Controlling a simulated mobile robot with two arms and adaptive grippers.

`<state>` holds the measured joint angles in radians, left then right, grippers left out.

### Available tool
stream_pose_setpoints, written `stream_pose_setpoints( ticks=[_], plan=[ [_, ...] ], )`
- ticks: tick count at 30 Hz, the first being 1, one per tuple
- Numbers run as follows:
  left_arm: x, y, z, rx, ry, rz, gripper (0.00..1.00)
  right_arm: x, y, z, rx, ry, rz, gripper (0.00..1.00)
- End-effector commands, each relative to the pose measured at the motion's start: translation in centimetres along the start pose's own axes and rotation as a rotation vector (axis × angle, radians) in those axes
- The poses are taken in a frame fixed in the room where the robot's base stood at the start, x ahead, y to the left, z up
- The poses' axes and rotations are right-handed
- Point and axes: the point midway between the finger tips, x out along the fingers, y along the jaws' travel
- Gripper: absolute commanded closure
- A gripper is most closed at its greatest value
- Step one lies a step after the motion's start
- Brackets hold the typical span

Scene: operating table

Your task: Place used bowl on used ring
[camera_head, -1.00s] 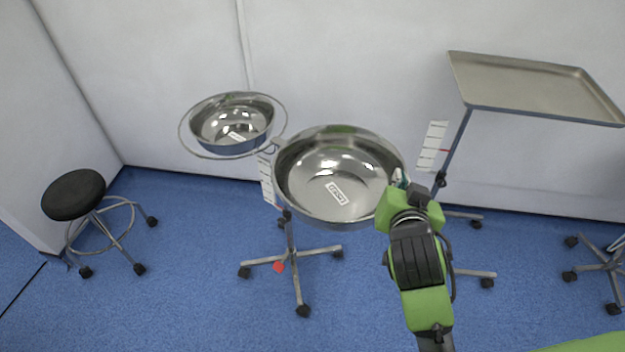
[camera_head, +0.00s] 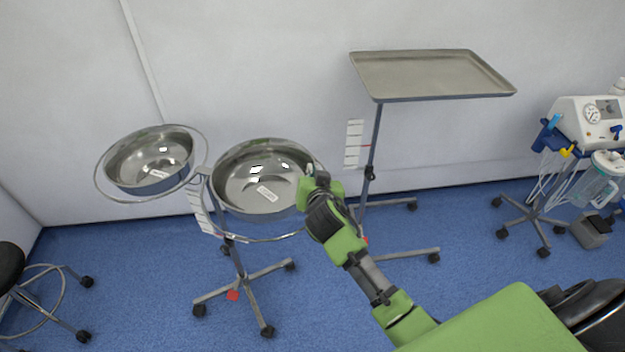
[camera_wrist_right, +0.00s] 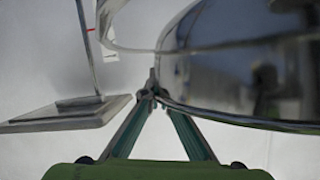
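The used bowl (camera_head: 240,196) is a shiny steel bowl with a white label inside, too small to read now. My right gripper (camera_head: 309,181) is at its right rim; in the right wrist view the fingers (camera_wrist_right: 150,92) converge on the edge of the bowl (camera_wrist_right: 235,75). The used ring (camera_head: 262,241) is the right thin metal ring on the wheeled stand. Its front arc shows below the bowl, and the bowl hides much of the rest. The bowl is over the ring; I cannot tell whether they touch. My left gripper is not in view.
A second steel bowl (camera_head: 150,165) sits in the stand's left ring (camera_head: 108,190). A stand with an empty metal tray (camera_head: 430,75) is to the right. A black stool (camera_head: 10,265) is at the left edge, and a wheeled medical device (camera_head: 585,125) is at the right.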

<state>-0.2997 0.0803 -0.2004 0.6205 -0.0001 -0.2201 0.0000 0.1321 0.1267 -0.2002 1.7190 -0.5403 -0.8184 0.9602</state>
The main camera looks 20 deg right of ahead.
Motion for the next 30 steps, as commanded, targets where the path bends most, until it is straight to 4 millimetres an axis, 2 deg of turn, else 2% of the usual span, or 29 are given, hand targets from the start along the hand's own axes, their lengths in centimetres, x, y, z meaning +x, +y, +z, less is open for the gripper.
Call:
stream_pose_setpoints(
  ticks=[8, 19, 21, 22, 30],
  plan=[
    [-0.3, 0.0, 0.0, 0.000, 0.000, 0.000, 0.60, 1.5, 0.6, 2.8, -0.001, 0.000, -0.002, 1.00],
    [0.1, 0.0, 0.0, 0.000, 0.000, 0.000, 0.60, 1.7, 0.7, 3.3, 0.002, 0.000, -0.002, 1.00],
    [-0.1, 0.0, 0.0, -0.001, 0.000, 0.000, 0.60, 1.7, 0.7, 3.3, -0.001, -0.002, -0.001, 0.83],
    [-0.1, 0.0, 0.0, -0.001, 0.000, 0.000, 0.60, 1.7, 0.7, 3.3, -0.001, -0.002, -0.001, 0.79],
    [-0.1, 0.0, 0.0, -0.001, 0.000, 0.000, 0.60, 1.7, 0.7, 3.2, -0.001, -0.001, -0.001, 0.79]
  ],
)
